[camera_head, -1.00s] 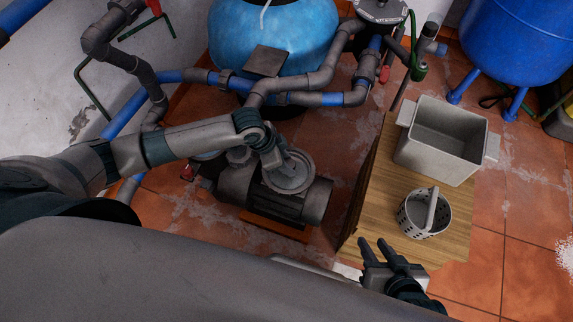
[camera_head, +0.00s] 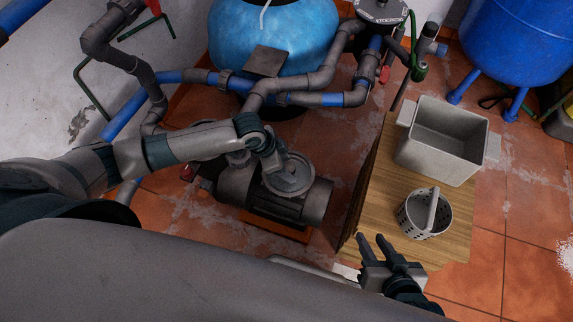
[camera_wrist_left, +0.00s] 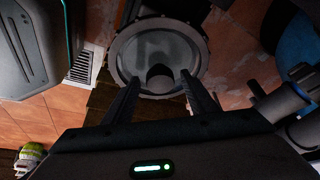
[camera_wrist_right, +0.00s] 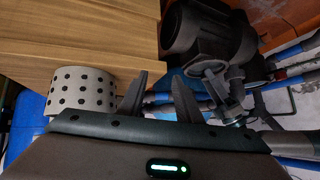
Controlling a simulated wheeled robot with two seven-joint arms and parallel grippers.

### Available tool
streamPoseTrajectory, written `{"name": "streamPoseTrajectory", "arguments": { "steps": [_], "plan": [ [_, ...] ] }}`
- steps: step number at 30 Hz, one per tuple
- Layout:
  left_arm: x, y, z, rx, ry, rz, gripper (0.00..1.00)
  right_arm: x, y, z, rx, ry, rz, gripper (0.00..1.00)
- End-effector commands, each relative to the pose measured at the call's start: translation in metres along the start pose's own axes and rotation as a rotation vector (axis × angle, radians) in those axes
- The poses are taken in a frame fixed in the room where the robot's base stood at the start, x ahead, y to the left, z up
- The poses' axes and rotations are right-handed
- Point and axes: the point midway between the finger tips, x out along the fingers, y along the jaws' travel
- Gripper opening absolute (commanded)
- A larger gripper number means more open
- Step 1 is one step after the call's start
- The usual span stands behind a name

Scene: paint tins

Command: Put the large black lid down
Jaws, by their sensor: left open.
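A round grey lid-like disc (camera_head: 304,175) lies over the dark pump in the head view; it looks grey rather than black. It also shows in the left wrist view as a wide ring with a paler centre (camera_wrist_left: 152,45) and a dark knob. My left gripper (camera_head: 281,180) is over this disc. Its two fingers (camera_wrist_left: 160,76) are apart, one on each side of the knob; whether they touch it I cannot tell. My right gripper (camera_head: 371,238) is open and empty beside the wooden table's near edge, and its parted fingers (camera_wrist_right: 158,80) show in the right wrist view.
The wooden table (camera_head: 385,205) holds a grey rectangular bin (camera_head: 440,165) and a perforated grey basket (camera_head: 412,218). The pump (camera_head: 240,188) stands left of it. Pipes (camera_head: 305,82) and a light-blue tank (camera_head: 290,30) are behind. Open floor lies right of the table.

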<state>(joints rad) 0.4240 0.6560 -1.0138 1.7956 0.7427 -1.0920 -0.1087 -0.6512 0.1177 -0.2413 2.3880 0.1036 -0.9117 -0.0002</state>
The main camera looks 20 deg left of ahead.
Motion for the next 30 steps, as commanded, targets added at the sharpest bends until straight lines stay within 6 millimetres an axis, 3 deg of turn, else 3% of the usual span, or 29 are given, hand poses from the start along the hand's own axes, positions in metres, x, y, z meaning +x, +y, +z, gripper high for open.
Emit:
{"name": "streamPoseTrajectory", "arguments": {
  "steps": [8,21,30],
  "plan": [
    [-0.020,-0.001,-0.002,0.001,0.001,-0.002,0.52,-0.003,0.003,0.004,0.000,-0.034,0.007,0.31],
    [-0.095,0.000,-0.002,0.001,0.001,-0.001,0.52,-0.011,0.020,0.023,-0.004,-0.171,0.051,0.31],
    [-0.121,0.000,-0.001,0.000,0.001,0.000,0.52,-0.013,0.026,0.028,-0.006,-0.209,0.068,0.31]
  ]
}}
